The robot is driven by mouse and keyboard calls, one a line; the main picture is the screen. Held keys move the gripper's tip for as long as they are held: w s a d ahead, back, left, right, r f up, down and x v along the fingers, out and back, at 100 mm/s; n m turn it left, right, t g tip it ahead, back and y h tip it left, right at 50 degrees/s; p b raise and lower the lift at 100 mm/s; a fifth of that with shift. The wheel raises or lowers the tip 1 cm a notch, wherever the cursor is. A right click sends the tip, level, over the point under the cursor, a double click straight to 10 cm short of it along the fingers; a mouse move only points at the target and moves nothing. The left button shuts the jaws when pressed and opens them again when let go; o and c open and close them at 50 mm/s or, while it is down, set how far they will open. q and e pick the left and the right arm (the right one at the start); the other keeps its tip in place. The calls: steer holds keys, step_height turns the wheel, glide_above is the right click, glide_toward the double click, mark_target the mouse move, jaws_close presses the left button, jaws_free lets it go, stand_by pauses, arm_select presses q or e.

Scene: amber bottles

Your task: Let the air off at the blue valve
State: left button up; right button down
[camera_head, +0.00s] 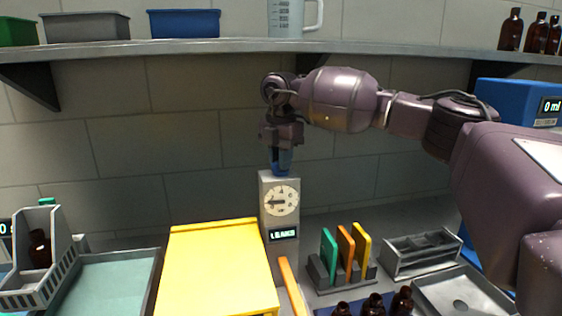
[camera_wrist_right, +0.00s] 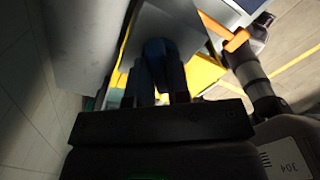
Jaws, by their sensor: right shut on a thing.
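The blue valve (camera_head: 284,167) sits on top of a grey box (camera_head: 266,231) with a round dial (camera_head: 281,199) and a small lit display (camera_head: 283,235) whose text is too small to read surely. My right gripper (camera_head: 282,158) points down from above and is shut on the blue valve. In the right wrist view the dark fingers (camera_wrist_right: 162,85) are close together around the blue valve (camera_wrist_right: 155,48), which they partly hide. My left gripper is not in view.
A yellow panel (camera_head: 215,275) lies left of the grey box. A rack with green, orange and yellow plates (camera_head: 345,255) and several amber bottles (camera_head: 373,305) stand to its right. A wall shelf (camera_head: 200,46) with bins, a jug and bottles runs behind, above the gripper.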

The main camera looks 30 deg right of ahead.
steer(key=n, duration=0.4)
steer(key=shift+n, duration=2.2)
steer(key=c, duration=1.1)
jaws_free()
steer(key=shift+r, duration=0.15)
step_height(320, 180, up, 11)
steer(key=shift+f+b, duration=0.2)
steer(key=shift+b, duration=0.3)
